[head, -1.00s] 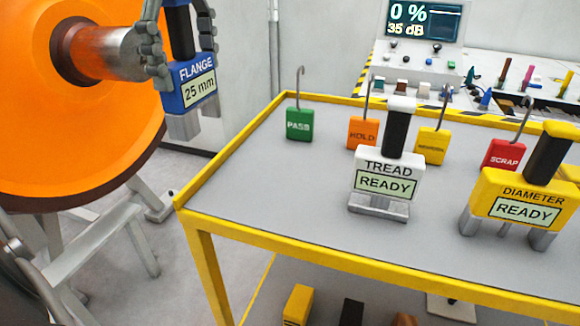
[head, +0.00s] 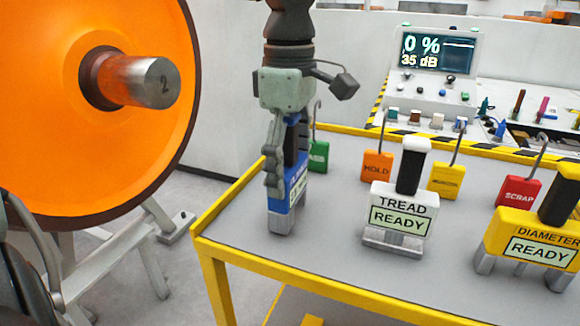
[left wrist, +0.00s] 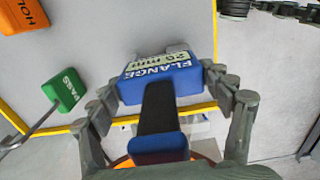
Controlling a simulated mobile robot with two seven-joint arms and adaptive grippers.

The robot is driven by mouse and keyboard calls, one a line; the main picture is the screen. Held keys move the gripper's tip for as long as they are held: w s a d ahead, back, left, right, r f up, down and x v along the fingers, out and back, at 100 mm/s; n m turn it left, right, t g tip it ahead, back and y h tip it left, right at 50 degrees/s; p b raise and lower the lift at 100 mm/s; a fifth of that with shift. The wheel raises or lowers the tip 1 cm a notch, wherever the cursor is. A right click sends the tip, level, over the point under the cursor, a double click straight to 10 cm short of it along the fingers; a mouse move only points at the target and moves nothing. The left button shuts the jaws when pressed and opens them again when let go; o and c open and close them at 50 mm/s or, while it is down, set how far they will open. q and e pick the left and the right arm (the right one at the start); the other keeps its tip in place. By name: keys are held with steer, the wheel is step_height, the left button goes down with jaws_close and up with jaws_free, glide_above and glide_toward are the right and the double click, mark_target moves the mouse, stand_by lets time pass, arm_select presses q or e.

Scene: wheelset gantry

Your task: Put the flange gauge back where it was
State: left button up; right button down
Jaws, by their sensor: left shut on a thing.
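The blue flange gauge (head: 294,192), with a dark handle and grey feet, is upright over the left part of the cart's grey top (head: 330,235). I cannot tell whether its feet touch the top. My left gripper (head: 284,160) points down and is shut on the gauge; a finger covers part of its label. In the left wrist view the gauge (left wrist: 165,84) sits between the fingers, with its handle (left wrist: 158,108) towards the camera. The white tread gauge (head: 400,215) and yellow diameter gauge (head: 535,238) stand to its right.
A green PASS tag (head: 318,155) is close behind my left gripper. Orange HOLD (head: 377,166), yellow (head: 447,181) and red SCRAP (head: 519,191) tags stand further right. The orange wheel (head: 60,130) with its axle end is at left. A yellow rim (head: 225,205) edges the cart.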

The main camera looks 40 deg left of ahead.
arm_select(q)
steer(key=shift+f, duration=0.25)
arm_select(e)
steer(key=shift+s+f, duration=0.3)
steer(key=shift+f, duration=0.15)
steer(key=shift+w, duration=0.1)
arm_select(q)
steer(key=o, duration=1.2)
steer(key=shift+o, duration=1.4)
arm_select(e)
steer(key=shift+w+d+r, duration=0.1)
steer(key=shift+w+r, duration=0.45)
steer(key=shift+r, duration=0.1)
steer(key=shift+s+f, duration=0.15)
steer(key=shift+s, duration=0.1)
